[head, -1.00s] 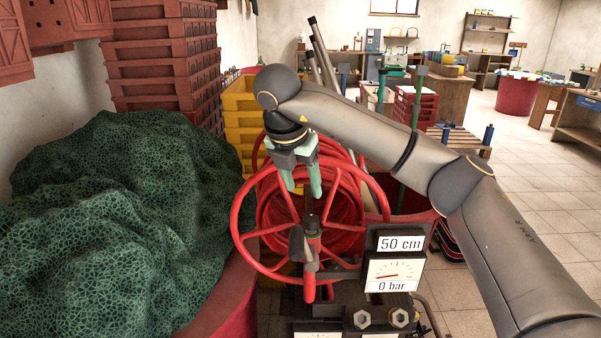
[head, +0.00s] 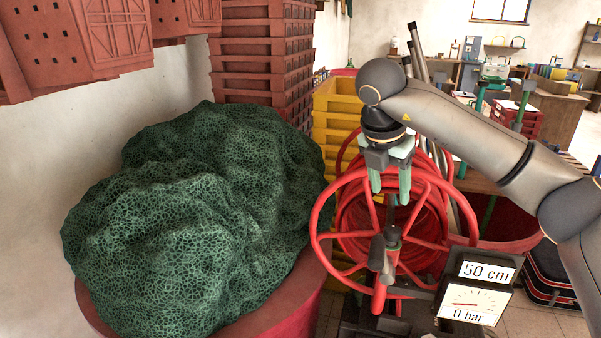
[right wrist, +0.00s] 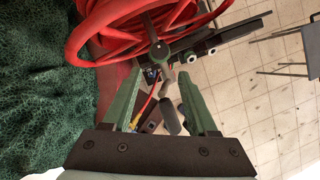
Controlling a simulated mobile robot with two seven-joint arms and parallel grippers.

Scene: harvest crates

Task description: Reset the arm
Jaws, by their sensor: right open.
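My right gripper (head: 390,182) is open and points downward in front of the red hose reel (head: 335,208). In the right wrist view its two green fingers (right wrist: 160,100) stand apart, with nothing held between them. Beyond them show the red hose (right wrist: 130,35) and a dark handle (right wrist: 168,115). My right arm comes in from the right side of the head view. My left gripper does not show.
A large green net heap (head: 200,215) lies in a red tub (head: 262,318) at left. Red crates (head: 262,60) and yellow crates (head: 338,100) are stacked behind. A gauge box (head: 470,300) reading 50 cm and 0 bar stands at lower right. Tiled floor shows at right.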

